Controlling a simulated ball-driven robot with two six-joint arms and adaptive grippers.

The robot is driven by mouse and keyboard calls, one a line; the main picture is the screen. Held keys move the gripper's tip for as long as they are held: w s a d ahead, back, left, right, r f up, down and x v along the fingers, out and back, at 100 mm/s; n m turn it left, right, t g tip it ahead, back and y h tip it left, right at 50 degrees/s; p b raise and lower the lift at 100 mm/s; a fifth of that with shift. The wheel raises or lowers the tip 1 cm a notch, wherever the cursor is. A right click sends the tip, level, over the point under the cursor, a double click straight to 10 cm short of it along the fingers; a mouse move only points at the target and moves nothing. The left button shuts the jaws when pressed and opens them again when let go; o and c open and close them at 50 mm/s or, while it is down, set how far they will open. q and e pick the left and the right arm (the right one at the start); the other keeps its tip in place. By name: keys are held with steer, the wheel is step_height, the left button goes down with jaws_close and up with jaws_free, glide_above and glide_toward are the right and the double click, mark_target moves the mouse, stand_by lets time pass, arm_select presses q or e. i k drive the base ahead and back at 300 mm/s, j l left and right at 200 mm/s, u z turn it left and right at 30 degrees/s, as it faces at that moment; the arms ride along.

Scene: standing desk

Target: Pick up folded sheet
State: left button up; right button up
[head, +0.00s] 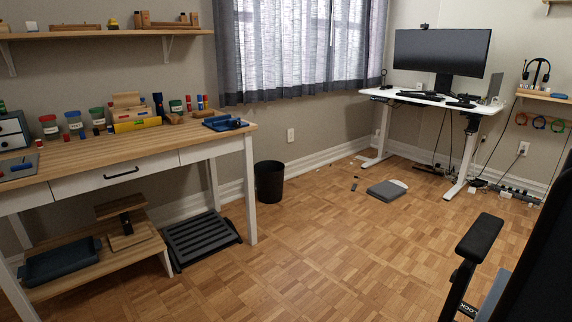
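A flat grey item (386,191) that looks like a folded sheet lies on the parquet floor, in front of and below the standing desk (428,97). A small white rounded item (399,184) is right behind it, partly hidden. I cannot tell whether the two touch. Neither of my grippers shows in the head view.
A black bin (270,181) stands beside the wooden workbench (110,148) on the left. A dark chair armrest (480,238) fills part of the right foreground. Small dark bits (354,187) and cables (500,191) lie on the floor. The middle floor is clear.

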mark_target(398, 183)
steer(key=i+j+u, duration=0.15)
steer(key=i, duration=0.3)
steer(key=i+j+u, duration=0.2)
steer(key=i, duration=0.3)
steer(key=i+l+z, duration=0.15)
steer(key=i+z, duration=0.6)
steer(key=i+j+z, duration=0.1)
steer(key=i+z, duration=0.3)
steer(key=i+l+z, duration=0.25)
steer(key=i, duration=0.35)
steer(key=i+j+z, duration=0.2)
steer(key=i, duration=0.35)
steer(key=i+z, duration=0.25)
steer(key=i, duration=0.35)
steer(key=i+j+z, duration=0.25)
steer(key=i, duration=0.35)
steer(key=i+l+z, duration=0.15)
steer(key=i+z, duration=0.15)
steer(key=i, duration=1.55)
steer(key=i+j+u, duration=0.1)
steer(key=i+u, duration=0.3)
steer(key=i, duration=0.2)
steer(key=i+l+u, duration=0.1)
steer(key=i+u, duration=0.3)
steer(key=i, duration=0.25)
